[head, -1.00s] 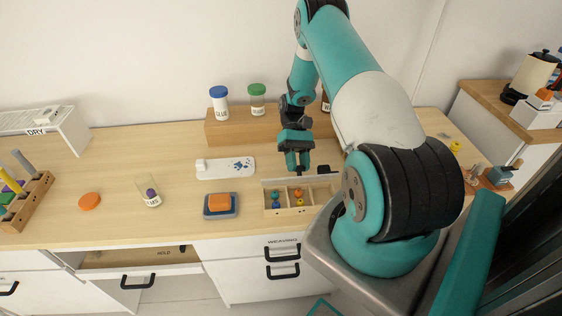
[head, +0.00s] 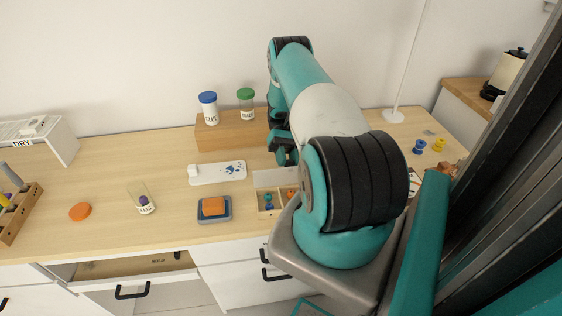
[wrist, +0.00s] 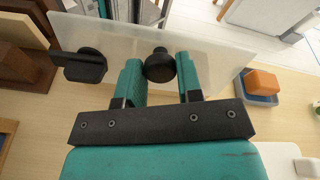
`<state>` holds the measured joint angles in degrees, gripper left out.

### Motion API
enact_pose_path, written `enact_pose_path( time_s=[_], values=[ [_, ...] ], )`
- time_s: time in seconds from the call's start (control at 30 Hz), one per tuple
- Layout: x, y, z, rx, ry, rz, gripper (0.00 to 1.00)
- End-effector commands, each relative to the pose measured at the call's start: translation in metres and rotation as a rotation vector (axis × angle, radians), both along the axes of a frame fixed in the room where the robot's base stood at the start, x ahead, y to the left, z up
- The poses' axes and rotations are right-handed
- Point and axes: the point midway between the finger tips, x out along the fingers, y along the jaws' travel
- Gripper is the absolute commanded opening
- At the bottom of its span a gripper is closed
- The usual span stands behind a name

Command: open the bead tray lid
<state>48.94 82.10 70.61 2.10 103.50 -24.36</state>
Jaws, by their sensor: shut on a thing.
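The bead tray (head: 264,213) is a pale wooden box on the desk, partly hidden behind my arm. Blue-teal and orange beads show in its compartments. Its pale lid (head: 273,178) stands raised along the tray's back side. In the wrist view the lid (wrist: 215,50) is a translucent panel with a black knob (wrist: 159,68). My gripper (wrist: 161,85) has its two teal fingers on either side of this knob and is shut on it. In the head view my gripper (head: 287,157) is mostly hidden by my arm, just behind the lid.
An orange block (head: 213,206) in a blue dish and a white paw-print board (head: 218,172) lie left of the tray. Two jars stand on a wooden riser (head: 232,130) behind. A black piece (wrist: 80,65) sits beside the left finger.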

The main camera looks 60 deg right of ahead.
Motion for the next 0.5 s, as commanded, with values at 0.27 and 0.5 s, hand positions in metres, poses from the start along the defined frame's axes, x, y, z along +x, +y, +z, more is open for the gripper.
enact_pose_path(
  time_s=[0.27,0.5],
  values=[
    [-0.0022,-0.0028,-0.0029,0.001,0.002,-0.017,0.00],
    [-0.0020,-0.0023,-0.0026,0.002,0.002,-0.015,0.40]
  ],
)
